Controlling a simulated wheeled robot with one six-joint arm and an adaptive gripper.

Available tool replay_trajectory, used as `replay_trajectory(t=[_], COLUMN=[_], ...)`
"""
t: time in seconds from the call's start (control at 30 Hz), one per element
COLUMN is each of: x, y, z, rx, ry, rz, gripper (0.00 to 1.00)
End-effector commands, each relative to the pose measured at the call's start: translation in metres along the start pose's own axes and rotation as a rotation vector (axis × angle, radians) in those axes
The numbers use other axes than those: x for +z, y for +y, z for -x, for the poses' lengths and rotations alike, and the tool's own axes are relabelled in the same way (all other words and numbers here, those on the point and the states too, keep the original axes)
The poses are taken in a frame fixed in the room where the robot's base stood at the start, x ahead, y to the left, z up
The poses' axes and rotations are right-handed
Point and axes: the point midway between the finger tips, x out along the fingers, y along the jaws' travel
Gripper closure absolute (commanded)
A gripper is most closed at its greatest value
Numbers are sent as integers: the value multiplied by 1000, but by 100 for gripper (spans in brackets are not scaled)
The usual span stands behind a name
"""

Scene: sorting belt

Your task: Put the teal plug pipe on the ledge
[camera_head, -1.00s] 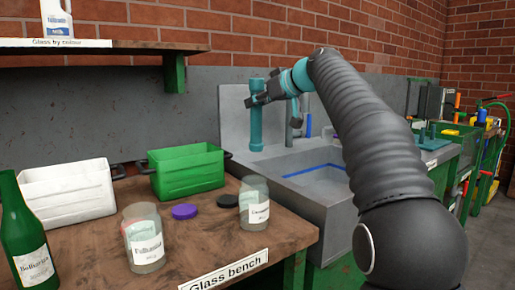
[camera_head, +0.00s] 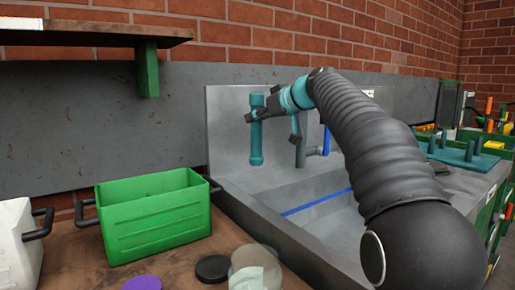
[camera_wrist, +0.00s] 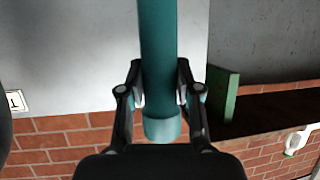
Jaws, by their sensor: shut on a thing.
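The teal plug pipe (camera_head: 256,142) hangs upright in front of the steel back panel of the sink, with a wider collar at each end. My gripper (camera_head: 253,115) is shut on it near its upper end. In the wrist view, the pipe (camera_wrist: 158,45) runs between the two fingers of my gripper (camera_wrist: 160,95), and its wide end shows near the palm. The pipe's lower end seems clear of the sink (camera_head: 262,190); the exact gap cannot be told. No surface is clearly marked as the ledge; the flat steel strip behind the basin lies below the pipe.
A teal tap (camera_head: 300,145) and blue pipe (camera_head: 326,140) stand just right of my gripper. A green crate (camera_head: 155,222), purple lid (camera_head: 142,284), dark lid (camera_head: 213,268) and glass jar (camera_head: 255,270) are on the bench. A wooden shelf (camera_head: 90,35) juts out upper left.

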Motion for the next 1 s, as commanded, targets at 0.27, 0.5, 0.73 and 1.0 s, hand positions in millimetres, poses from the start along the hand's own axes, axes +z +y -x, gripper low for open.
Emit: replay_trajectory(t=[0.27,0.5,0.73,1.0], x=[26,50,51,55], y=[-1,-2,-2,-2], z=[-11,-22,-22,-24], rx=[-2,-3,-2,-3], ry=[0,0,1,0], rz=[-1,1,3,2], gripper=[100,100,100,59])
